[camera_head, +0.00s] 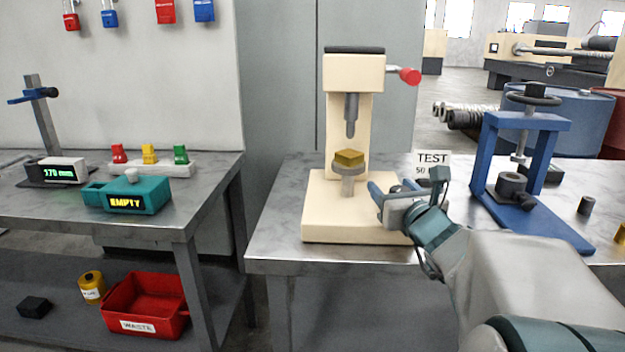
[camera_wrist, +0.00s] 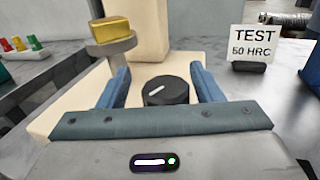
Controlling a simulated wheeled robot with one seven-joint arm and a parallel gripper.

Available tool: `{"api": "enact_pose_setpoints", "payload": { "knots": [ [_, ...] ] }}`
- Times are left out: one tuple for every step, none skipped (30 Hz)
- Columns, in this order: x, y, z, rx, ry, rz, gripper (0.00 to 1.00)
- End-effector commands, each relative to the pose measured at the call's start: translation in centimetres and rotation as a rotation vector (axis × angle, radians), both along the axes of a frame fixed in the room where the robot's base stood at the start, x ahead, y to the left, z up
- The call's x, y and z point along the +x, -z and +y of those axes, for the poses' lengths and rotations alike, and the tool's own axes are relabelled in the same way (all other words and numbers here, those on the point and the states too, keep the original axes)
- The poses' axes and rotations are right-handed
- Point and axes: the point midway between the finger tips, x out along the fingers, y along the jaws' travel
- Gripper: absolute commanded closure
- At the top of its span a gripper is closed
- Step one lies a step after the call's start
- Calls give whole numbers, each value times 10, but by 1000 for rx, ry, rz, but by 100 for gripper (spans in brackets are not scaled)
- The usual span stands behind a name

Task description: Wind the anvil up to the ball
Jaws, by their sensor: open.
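A cream hardness tester (camera_head: 354,75) stands on the grey bench. Its grey indenter (camera_head: 351,110) points down from the head; the ball at its tip is too small to make out. The round grey anvil (camera_head: 350,170) is below, with a brass block (camera_head: 349,157) on top. A visible gap separates block and indenter. The wrist view shows the block (camera_wrist: 110,30) on the anvil (camera_wrist: 111,47) too. A black knob (camera_wrist: 166,92) with a white mark lies between the two blue fingers of my open gripper (camera_wrist: 166,80). In the head view my gripper (camera_head: 386,190) hides the knob.
A red-tipped lever (camera_head: 409,76) sticks out right of the tester's head. A "TEST 50 HRC" sign (camera_head: 432,162) stands right of the tester. A blue screw press (camera_head: 526,130) is further right. The left bench holds a teal "EMPTY" box (camera_head: 130,195) and coloured pegs (camera_head: 150,155).

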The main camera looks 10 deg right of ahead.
Motion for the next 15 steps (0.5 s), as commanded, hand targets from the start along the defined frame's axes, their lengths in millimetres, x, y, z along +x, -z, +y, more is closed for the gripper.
{"api": "enact_pose_setpoints", "payload": {
  "knots": [
    [0,0,-2,0,5,0,41],
    [0,0,-4,0,7,0,41],
    [0,0,-5,0,10,0,41],
    [0,0,-6,0,12,0,41],
    [0,0,-7,0,14,0,41],
    [-1,0,-8,0,17,0,41],
    [-1,0,-9,0,18,0,41],
    [-1,0,-10,0,20,0,41],
    [-1,0,-11,0,21,0,41],
    [-1,0,-11,0,22,0,43],
    [-2,0,-11,0,22,0,52],
    [-2,0,-11,0,23,0,63],
    [-2,0,-11,0,23,0,71],
    [-2,0,-11,0,23,0,80],
    [-2,0,-11,0,22,0,85]
  ]
}}
